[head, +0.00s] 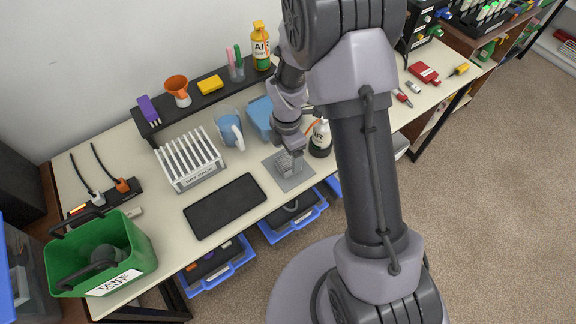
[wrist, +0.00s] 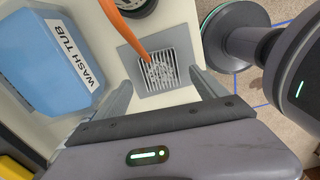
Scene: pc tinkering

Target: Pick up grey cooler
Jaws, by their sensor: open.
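The grey cooler (head: 290,167), a finned block, sits on a small grey mat (head: 278,161) at the table's front edge. In the wrist view the cooler (wrist: 160,72) shows its fins, on the mat (wrist: 130,62). My gripper (head: 291,152) is above the cooler in the head view and partly covers it. In the wrist view my gripper (wrist: 159,82) is open and empty, its fingers spread left and right of the cooler, which appears beyond the tips. Contact cannot be judged.
An orange spout (wrist: 132,30) reaches across the mat's edge in the wrist view; a white-and-black bottle (head: 320,139) stands beside my gripper. The blue wash tub (wrist: 45,62) is left. A black pad (head: 225,206), a rack (head: 188,160) and a green bin (head: 130,240) are further left.

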